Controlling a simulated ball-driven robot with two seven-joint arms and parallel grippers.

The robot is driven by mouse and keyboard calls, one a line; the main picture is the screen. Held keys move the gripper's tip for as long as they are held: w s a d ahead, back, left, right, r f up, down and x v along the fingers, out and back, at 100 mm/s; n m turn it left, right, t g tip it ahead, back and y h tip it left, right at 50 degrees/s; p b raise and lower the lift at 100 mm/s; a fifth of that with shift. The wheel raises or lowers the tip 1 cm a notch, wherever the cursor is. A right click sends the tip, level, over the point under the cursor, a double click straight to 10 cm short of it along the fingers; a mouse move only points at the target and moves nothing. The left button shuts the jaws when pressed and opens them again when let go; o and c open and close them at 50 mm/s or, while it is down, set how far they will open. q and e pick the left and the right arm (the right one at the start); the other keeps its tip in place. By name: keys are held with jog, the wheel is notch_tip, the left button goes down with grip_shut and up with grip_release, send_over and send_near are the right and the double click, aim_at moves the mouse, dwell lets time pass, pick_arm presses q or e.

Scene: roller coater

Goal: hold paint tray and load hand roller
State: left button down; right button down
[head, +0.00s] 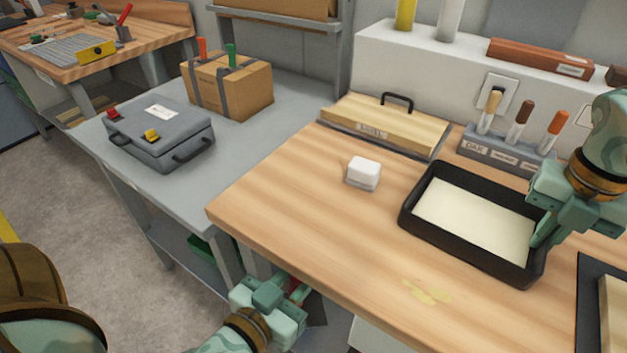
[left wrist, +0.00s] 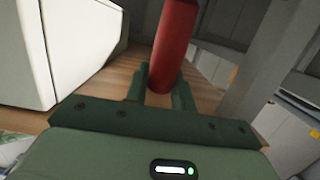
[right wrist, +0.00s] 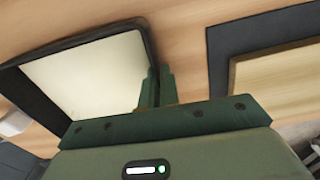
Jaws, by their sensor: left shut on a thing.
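The black paint tray (head: 408,213) lies on the wooden worktop, with a flat cream layer of paint (head: 475,220) inside. It also shows in the right wrist view (right wrist: 32,92). My right gripper (head: 543,228) is at the tray's right wall. Its fingers (right wrist: 158,85) are close together at the rim; whether they clamp the wall is unclear. My left gripper (head: 297,300) is low, in front of the worktop's front edge. It is shut on a red cylindrical handle (left wrist: 174,45), likely the hand roller's. The roller's head cannot be made out.
A small white block (head: 363,173) stands left of the tray. Behind are a lidded wooden box (head: 385,125) and a grey holder with several brushes (head: 490,150). A dark-framed panel (head: 590,310) lies right of the tray. Yellow smears (head: 428,292) mark the clear front worktop.

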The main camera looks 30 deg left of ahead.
dwell(0.4)
jog(key=c, duration=1.6)
grip_release()
jog(key=shift+o, duration=0.2)
